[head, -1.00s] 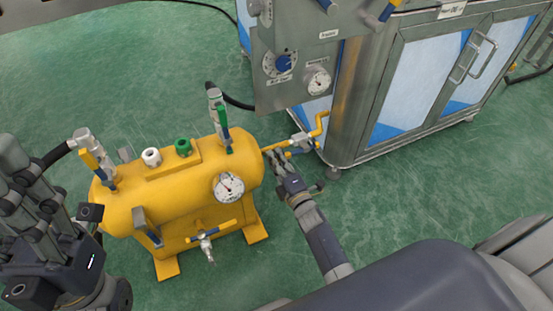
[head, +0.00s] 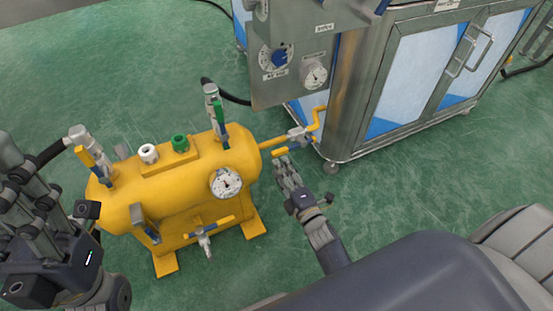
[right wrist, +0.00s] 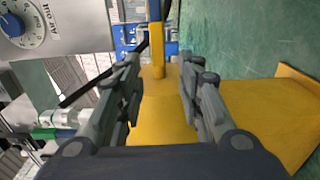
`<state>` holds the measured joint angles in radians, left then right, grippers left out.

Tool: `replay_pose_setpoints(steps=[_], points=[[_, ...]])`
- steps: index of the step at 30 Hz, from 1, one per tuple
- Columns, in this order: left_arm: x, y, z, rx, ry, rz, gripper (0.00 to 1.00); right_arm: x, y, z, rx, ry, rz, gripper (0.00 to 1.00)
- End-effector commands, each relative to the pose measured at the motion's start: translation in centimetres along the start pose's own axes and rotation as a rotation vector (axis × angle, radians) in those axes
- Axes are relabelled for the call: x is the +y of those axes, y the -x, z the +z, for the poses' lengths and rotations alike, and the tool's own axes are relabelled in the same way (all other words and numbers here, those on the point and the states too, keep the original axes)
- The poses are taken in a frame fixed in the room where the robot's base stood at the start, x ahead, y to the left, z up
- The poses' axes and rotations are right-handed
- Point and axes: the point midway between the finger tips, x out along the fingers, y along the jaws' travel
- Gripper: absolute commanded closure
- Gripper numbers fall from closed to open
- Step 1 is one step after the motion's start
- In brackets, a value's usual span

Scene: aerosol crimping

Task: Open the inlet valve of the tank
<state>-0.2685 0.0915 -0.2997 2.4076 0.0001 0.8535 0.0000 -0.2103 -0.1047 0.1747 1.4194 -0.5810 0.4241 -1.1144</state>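The yellow tank (head: 185,187) stands on the floor at the left. A yellow pipe (head: 272,142) leaves its right end and carries a silver valve (head: 298,134) with a yellow and blue handle (head: 280,151), lying roughly along the pipe. My right gripper (head: 284,164) is just below this handle, apparently clear of it.
The tank also bears a yellow-handled valve (head: 92,160), a green-handled valve (head: 218,118), a gauge (head: 226,183) and a low front valve (head: 204,240). A metal cabinet (head: 345,105) and a dial panel (head: 290,85) stand behind the pipe.

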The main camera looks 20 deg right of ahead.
Motion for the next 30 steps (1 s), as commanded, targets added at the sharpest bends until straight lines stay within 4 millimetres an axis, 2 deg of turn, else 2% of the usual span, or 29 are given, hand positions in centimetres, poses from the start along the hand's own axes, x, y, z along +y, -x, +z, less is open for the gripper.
replay_pose_setpoints(steps=[3,10,15,30], points=[[0.0,0.0,0.0,0.0,0.0,0.001,0.5,-0.1,2.4,0.0,-0.001,0.0,-0.003,0.66],[0.0,0.0,0.0,0.0,0.0,0.001,0.5,-0.1,4.9,0.0,-0.001,0.0,-0.002,0.66],[0.0,0.0,0.0,0.0,0.0,0.001,0.5,0.0,5.4,0.0,-0.001,0.001,-0.001,0.66],[0.0,0.0,0.0,0.0,0.0,0.001,0.5,0.1,5.3,0.0,0.0,-0.001,0.001,0.66]])
